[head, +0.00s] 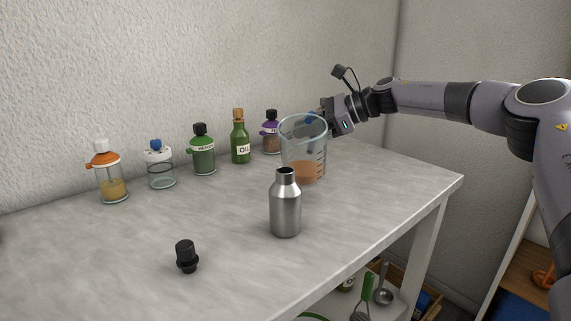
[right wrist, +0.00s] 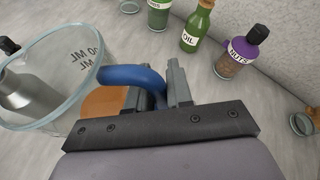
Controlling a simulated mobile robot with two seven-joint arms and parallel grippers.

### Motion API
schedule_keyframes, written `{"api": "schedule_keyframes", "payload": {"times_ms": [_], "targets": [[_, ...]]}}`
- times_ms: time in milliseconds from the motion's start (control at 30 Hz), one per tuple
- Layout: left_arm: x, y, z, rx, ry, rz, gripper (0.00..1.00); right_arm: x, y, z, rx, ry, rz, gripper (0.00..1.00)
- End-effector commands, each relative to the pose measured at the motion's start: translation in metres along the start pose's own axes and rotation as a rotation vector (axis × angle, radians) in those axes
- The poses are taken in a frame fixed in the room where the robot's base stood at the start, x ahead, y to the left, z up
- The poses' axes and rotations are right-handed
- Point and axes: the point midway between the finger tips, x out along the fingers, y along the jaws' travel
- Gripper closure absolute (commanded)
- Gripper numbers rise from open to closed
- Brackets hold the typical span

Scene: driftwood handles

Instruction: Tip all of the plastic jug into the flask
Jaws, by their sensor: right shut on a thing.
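The plastic jug (head: 303,151) is clear, with measuring marks and orange-brown liquid in its bottom. It looks upright behind the flask in the head view. My right gripper (head: 318,121) is shut on its blue handle, which shows between the fingers in the right wrist view (right wrist: 134,77). The steel flask (head: 285,207) stands upright and open on the table, in front of the jug. Through the clear jug, the flask also shows in the right wrist view (right wrist: 27,98). A black stopper (head: 187,256) stands on the table at front left. My left gripper is not in view.
Several bottles and jars stand along the wall, among them the green oil bottle (head: 240,143) and the purple-capped nuts jar (head: 271,133). The grey table (head: 365,195) is clear right of the flask, up to its right edge. Utensils lie on a shelf below.

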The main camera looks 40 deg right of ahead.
Motion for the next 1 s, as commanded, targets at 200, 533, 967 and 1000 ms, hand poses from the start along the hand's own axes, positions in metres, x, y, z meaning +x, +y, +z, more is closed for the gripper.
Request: {"api": "schedule_keyframes", "payload": {"times_ms": [200,533,967,1000], "targets": [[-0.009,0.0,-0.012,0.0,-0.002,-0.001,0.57,-0.009,0.005,0.024,-0.1,0.016,-0.041,1.0],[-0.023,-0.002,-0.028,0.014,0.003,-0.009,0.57,-0.018,0.016,0.052,-0.248,0.049,-0.102,1.0],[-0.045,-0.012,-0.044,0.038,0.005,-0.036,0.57,-0.029,0.029,0.086,-0.442,0.092,-0.183,1.0],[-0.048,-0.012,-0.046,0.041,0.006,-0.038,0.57,-0.03,0.03,0.089,-0.462,0.096,-0.19,1.0]]}}
